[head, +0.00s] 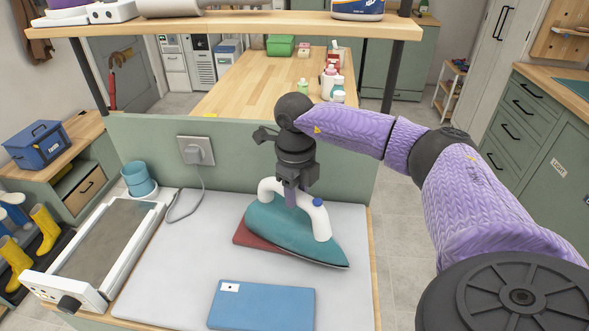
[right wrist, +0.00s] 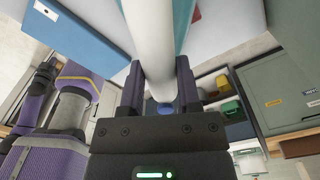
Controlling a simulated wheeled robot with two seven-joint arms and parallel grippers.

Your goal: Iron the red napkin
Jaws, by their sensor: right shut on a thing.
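A teal iron (head: 275,238) with a white handle stands on the white ironing surface (head: 190,265), its tip toward the lower right. The red napkin (head: 246,238) lies folded beneath it; only its left and front edges show, the rest is hidden by the iron. My right gripper (head: 291,196) comes down from above and is shut on the white handle. In the right wrist view the handle (right wrist: 155,45) runs between the two fingers. My left gripper is in neither view.
A plate-like device (head: 105,240) with a white frame and a blue cup (head: 138,178) are at the left. A cord runs to the socket (head: 197,151) in the green panel. A wooden shelf (head: 240,25) spans above.

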